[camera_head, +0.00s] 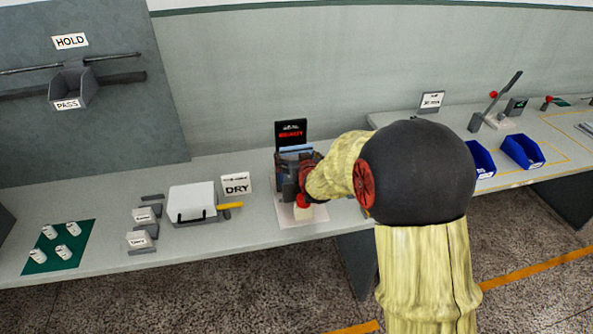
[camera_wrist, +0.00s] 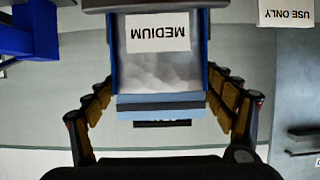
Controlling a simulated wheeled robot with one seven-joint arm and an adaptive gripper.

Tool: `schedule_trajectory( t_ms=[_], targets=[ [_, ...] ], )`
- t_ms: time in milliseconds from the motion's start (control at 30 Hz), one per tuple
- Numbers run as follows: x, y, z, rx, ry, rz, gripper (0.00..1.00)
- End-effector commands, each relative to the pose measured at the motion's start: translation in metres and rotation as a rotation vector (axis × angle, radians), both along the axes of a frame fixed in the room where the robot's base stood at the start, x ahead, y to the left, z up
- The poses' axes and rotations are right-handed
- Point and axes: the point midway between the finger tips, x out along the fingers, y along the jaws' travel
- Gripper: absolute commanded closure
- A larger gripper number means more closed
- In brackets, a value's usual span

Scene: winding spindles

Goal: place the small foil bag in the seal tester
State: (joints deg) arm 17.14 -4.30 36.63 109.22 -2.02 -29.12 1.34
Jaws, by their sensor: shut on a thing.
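In the head view my gripper (camera_head: 302,182) is at the seal tester (camera_head: 292,134), which has a black display with red letters. My arm and gripper hide much of the tester. No bag marked small can be made out.
A DRY sign (camera_head: 237,184) and a white-lidded box (camera_head: 192,203) stand left of the tester. Blue bins (camera_head: 522,151) stand on the right bench beyond my arm. A green mat (camera_head: 58,249) with several white cylinders lies far left. The PASS holder (camera_head: 73,86) is on the wall panel.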

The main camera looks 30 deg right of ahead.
Motion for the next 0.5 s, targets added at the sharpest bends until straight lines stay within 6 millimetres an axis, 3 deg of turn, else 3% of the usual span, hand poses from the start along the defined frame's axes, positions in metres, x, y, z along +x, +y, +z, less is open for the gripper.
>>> schedule_trajectory(
  t_ms=[333, 500],
  targets=[
    [0.000, 0.000, -0.043, 0.001, 0.002, 0.000, 0.47],
    [0.000, 0.000, -0.045, 0.000, 0.000, 0.000, 0.47]
  ],
)
